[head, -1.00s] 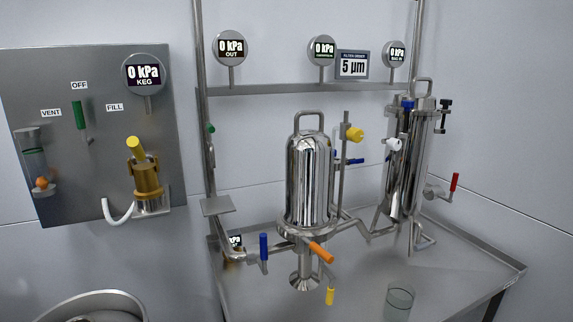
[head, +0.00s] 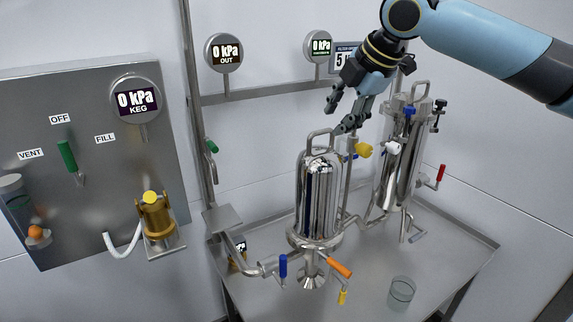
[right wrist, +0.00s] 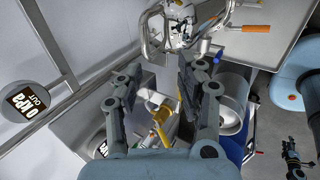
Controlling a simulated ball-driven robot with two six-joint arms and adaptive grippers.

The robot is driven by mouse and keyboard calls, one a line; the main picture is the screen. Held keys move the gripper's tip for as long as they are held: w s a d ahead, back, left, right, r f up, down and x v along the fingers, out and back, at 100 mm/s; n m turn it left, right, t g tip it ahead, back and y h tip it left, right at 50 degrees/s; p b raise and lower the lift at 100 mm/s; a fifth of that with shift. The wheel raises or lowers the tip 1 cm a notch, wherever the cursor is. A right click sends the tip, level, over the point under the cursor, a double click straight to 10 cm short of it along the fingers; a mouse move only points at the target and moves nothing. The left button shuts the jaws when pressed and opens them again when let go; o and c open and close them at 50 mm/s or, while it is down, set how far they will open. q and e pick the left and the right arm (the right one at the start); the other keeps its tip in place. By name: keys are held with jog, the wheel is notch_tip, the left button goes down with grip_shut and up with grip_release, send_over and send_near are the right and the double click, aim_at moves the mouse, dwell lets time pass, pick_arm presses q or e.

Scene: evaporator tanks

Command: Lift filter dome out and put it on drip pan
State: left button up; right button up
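The filter dome (head: 318,200) is a tall shiny steel cylinder with a rounded top and a loop handle (head: 320,138). It stands upright on its housing over a steel tray-like surface (head: 365,285), which looks like the drip pan. My right gripper (head: 343,115) is just above and right of the handle, fingers apart and empty. In the right wrist view the gripper (right wrist: 160,72) shows two spread fingers, with the handle (right wrist: 147,35) beyond their tips. A small dark shape at that view's lower right seems to be my left gripper (right wrist: 292,157); its fingers are unclear.
A second steel filter (head: 400,150) stands to the right. A yellow-knobbed valve (head: 363,150) is close behind the dome. Blue (head: 283,265) and orange (head: 339,268) valve handles stick out at its base. A glass beaker (head: 401,292) stands at the front right.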

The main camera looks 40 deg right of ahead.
aim_at(321, 131)
jog(key=w, duration=0.1)
jog(key=w+d+f, duration=0.1)
jog(key=w, duration=0.1)
jog(key=shift+w+d+f, duration=0.2)
jog(key=shift+d+f, duration=0.05)
jog(key=shift+d, duration=0.05)
jog(key=shift+x, duration=2.8)
jog(key=shift+s+a, duration=0.1)
jog(key=shift+s, duration=0.05)
jog(key=shift+c, duration=0.5)
grip_shut()
jog(key=shift+r, duration=0.1)
